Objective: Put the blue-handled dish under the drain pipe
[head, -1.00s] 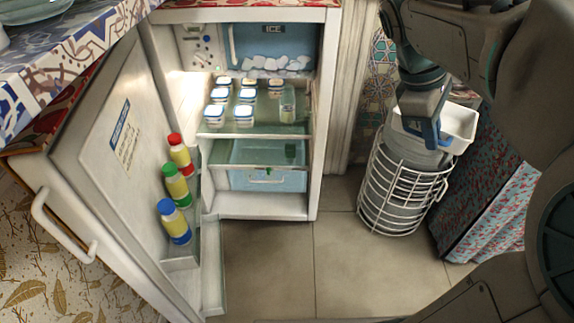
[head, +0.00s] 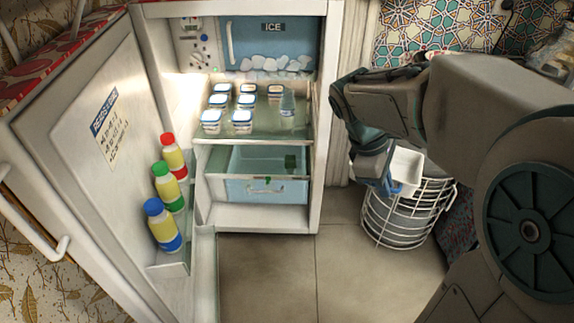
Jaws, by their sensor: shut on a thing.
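The dish (head: 408,168) is a white, open, rectangular tray with a blue handle (head: 388,187) at its left side. My gripper (head: 384,184) is shut on the blue handle, with its fingertips partly hidden. It holds the dish in front of the white wire basket, right of the open fridge (head: 327,120). I cannot make out a drain pipe for certain. A small dark green piece (head: 290,161) shows inside the fridge above the clear lower drawer (head: 267,190).
The fridge door (head: 95,150) stands open on the left, with several coloured bottles (head: 167,195) on its shelf. Several jars (head: 218,101) and a clear bottle (head: 288,108) stand on the glass shelf. The wire basket (head: 412,215) stands on the floor. The tiled floor before the fridge is clear.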

